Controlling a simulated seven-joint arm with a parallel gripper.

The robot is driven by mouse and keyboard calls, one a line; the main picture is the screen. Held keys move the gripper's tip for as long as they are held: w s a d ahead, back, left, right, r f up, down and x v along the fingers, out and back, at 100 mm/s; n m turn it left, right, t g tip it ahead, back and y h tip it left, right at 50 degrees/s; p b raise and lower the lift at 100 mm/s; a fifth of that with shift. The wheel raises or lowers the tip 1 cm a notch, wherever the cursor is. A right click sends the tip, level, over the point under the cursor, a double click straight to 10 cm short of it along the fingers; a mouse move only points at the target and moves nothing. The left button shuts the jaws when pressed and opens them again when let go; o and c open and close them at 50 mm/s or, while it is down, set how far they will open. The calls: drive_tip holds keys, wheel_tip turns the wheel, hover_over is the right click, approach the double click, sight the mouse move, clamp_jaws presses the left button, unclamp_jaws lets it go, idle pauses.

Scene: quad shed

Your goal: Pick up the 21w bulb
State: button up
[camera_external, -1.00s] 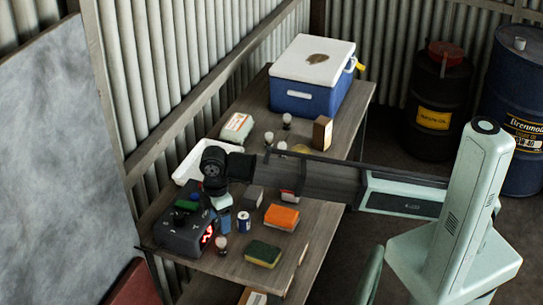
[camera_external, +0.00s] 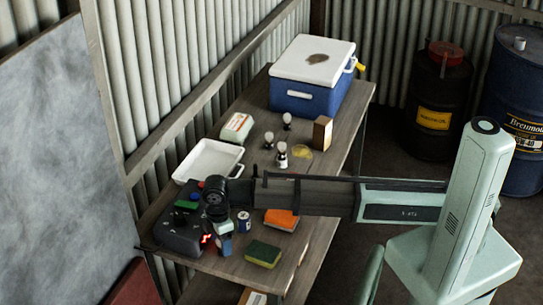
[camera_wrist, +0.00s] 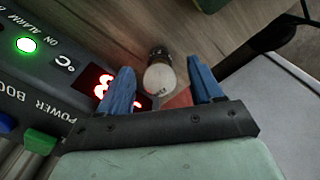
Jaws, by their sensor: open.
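A bulb (camera_wrist: 159,76) with a pale round globe and a dark base shows between my fingers in the wrist view. I can read no wattage on it. My gripper (camera_wrist: 162,84) is open, with one blue finger on each side of the bulb; I cannot tell whether either touches it. In the external view my gripper (camera_external: 222,243) is low at the front of the bench, beside the grey power unit (camera_external: 180,238), and hides that bulb. Other pale bulbs stand farther back: one (camera_external: 287,119) near the cooler, another (camera_external: 268,138) nearer.
The power unit's lit red display (camera_wrist: 97,84) is close to my left finger in the wrist view. A blue can (camera_external: 243,220), orange sponge (camera_external: 281,220) and green-yellow sponge (camera_external: 263,254) lie nearby. A white tray (camera_external: 238,152) and blue cooler (camera_external: 306,95) are farther back.

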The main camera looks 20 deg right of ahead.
wheel_tip(320, 180, down, 2)
drive_tip(key=shift+f, duration=0.1)
drive_tip(key=c, duration=1.1)
drive_tip(key=shift+c, duration=0.2)
